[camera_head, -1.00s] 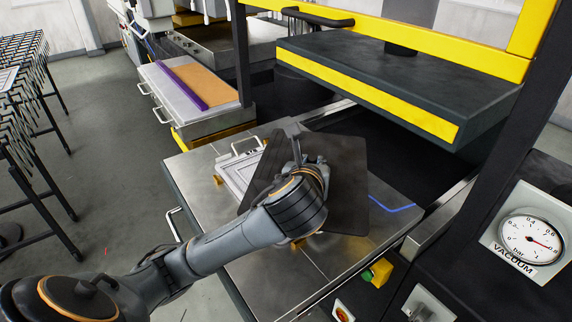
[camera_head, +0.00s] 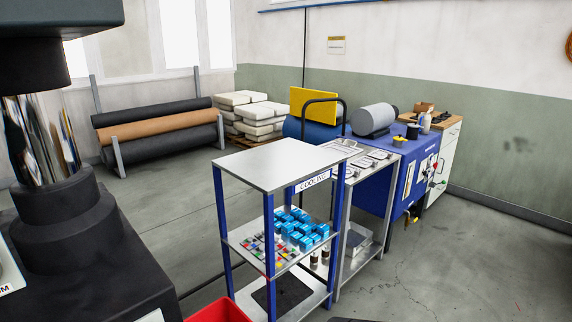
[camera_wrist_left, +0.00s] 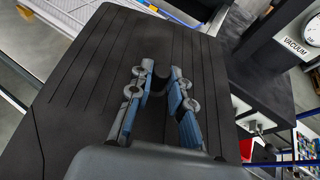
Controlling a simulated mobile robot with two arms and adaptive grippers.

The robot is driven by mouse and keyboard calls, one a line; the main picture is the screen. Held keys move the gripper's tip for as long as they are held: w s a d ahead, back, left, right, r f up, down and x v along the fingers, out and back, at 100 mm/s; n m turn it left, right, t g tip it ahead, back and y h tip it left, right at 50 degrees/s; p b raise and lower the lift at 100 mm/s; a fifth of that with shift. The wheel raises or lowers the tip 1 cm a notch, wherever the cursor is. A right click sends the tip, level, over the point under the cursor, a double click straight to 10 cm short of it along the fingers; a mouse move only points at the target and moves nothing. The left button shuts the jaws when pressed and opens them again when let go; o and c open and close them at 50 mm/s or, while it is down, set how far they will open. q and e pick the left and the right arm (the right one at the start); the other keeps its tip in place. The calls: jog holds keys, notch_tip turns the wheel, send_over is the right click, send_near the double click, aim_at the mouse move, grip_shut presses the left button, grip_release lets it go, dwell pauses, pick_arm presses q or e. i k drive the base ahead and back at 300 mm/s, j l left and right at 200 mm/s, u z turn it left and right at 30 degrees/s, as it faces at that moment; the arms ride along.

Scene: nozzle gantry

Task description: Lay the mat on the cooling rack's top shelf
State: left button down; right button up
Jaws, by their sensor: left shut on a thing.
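The cooling rack (camera_head: 328,178) stands in the middle of the head view, with blue posts and a COOLING label. Its top shelf (camera_head: 280,163) is flat, grey and bare. The mat (camera_wrist_left: 75,95) is a dark, grooved sheet that fills much of the left wrist view. My left gripper (camera_wrist_left: 160,82) is shut on the mat at a small dark knob between its fingers. The left gripper does not show in the head view, and my right gripper shows in neither view.
The rack's middle shelf holds several blue blocks (camera_head: 304,228); a dark sheet (camera_head: 284,295) lies on its lower shelf. A trolley (camera_head: 372,160) and blue bench (camera_head: 385,190) stand to its right. A red box (camera_head: 218,310) is at its front left. Floor right is clear.

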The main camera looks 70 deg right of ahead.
aim_at(280, 162)
jog(key=k+z, duration=0.2)
jog(key=z, duration=0.15)
jog(key=k+l+z, duration=0.1)
jog(key=z, duration=0.25)
jog(key=k+l+z, duration=0.2)
jog(key=z, duration=0.15)
jog(key=i+l, duration=0.25)
jog(key=l, duration=0.2)
jog(key=i+l+z, duration=0.1)
jog(key=l, duration=0.35)
jog(key=i+l+z, duration=0.1)
jog(key=i+l, duration=0.5)
jog(key=l, duration=0.2)
jog(key=i+l, duration=0.35)
jog(key=l, duration=0.15)
jog(key=i+l, duration=0.35)
jog(key=l, duration=0.15)
jog(key=i+l, duration=0.35)
jog(key=l, duration=0.15)
